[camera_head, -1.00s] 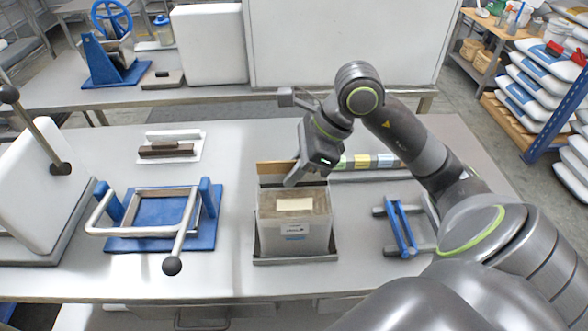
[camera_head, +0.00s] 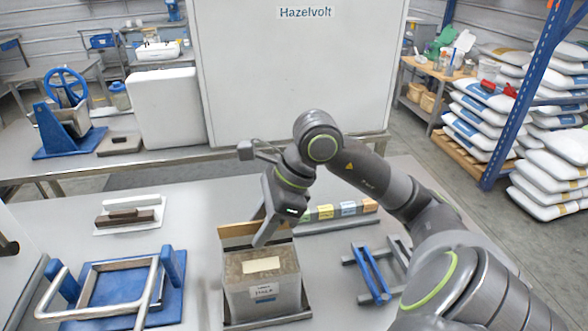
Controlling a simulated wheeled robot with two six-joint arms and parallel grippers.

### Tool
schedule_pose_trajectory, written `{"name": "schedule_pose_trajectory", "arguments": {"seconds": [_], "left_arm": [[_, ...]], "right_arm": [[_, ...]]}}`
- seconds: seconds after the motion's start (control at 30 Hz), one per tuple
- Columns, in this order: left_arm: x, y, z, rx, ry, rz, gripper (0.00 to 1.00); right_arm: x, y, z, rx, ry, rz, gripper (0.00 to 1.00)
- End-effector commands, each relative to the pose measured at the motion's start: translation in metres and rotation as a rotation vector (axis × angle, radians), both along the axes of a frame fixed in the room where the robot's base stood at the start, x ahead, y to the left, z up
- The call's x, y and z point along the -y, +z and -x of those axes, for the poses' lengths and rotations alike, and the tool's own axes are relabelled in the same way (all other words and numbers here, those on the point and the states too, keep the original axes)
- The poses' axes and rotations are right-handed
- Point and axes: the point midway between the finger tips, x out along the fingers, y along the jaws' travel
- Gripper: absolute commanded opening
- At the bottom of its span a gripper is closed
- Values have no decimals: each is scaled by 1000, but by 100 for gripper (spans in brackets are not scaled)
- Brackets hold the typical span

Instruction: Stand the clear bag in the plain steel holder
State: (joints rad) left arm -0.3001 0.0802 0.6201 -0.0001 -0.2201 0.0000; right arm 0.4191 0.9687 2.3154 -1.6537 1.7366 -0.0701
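The clear bag (camera_head: 262,293) is a squarish, see-through block with brown contents, a pale patch on top and a white label on its front. It stands upright in a plain steel holder (camera_head: 268,324) with a low front lip. A brown board (camera_head: 238,229) rises behind the bag. My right gripper (camera_head: 266,232) is at the bag's top back edge, with a finger pointing down there. I cannot tell whether it touches the bag, or whether its fingers are open or shut. My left gripper is not in view.
A blue frame with a steel bar (camera_head: 92,296) stands left of the bag. A blue and steel rack (camera_head: 371,272) lies to the right. A strip with coloured labels (camera_head: 338,212) lies behind. A brown block on a white sheet (camera_head: 130,217) sits back left.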

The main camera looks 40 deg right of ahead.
Motion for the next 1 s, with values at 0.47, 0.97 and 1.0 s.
{"name": "schedule_pose_trajectory", "arguments": {"seconds": [0.47,0.97,1.0], "left_arm": [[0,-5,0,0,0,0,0],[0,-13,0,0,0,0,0],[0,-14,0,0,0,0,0]], "right_arm": [[23,44,13,0,-2,5,36],[41,83,25,0,-5,3,36],[42,86,25,1,-6,3,36]]}}
